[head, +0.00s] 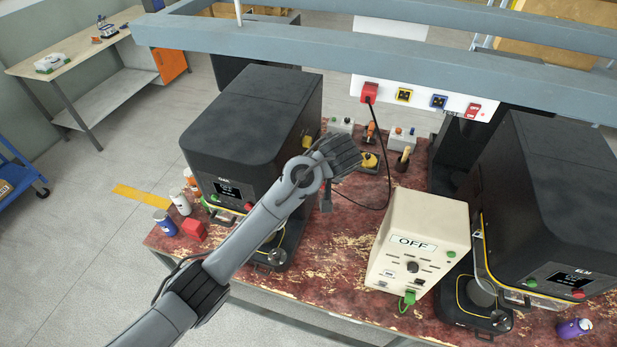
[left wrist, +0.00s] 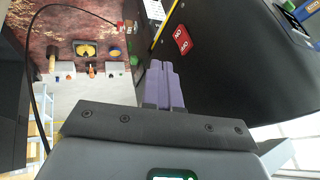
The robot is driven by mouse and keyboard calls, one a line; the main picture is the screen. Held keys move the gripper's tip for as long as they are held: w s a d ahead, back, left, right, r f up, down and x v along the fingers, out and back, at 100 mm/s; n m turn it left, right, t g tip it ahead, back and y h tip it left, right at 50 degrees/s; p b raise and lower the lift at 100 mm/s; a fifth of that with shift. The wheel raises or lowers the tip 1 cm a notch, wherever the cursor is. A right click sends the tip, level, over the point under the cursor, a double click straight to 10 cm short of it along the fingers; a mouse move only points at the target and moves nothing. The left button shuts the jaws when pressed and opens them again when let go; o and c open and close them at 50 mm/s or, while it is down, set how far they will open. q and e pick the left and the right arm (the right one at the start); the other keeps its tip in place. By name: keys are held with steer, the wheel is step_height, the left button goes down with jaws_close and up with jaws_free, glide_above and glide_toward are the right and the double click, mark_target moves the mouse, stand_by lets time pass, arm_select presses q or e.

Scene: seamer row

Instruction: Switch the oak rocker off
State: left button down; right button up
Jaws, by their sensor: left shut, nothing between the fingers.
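The black machine labelled OAK (head: 250,115) stands at the left of the bench. In the left wrist view a red rocker (left wrist: 183,40) with white lettering sits on a black machine side; I cannot read which way it is set. My left gripper (head: 326,205) is beside the right side of the OAK machine, pointing down, and hides part of that side in the head view. In the left wrist view its purple fingers (left wrist: 158,66) are shut and empty, just left of and below the rocker, with a visible gap. My right gripper is not in view.
A cream box (head: 421,225) with an OFF sign stands to the right, beside the black ELM machine (head: 560,190). A black cable (head: 388,180) hangs from a red plug on a white socket strip (head: 420,98), which has another red switch (head: 473,110). Small controls stand behind my gripper.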

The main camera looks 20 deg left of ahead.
arm_select(q)
steer(key=shift+a+p+v, duration=0.15)
steer(key=shift+p+v, duration=0.25)
steer(key=shift+v, duration=1.05)
steer(key=shift+a+p+v, duration=0.15)
steer(key=shift+p+v, duration=0.2)
steer(key=shift+v, duration=1.1)
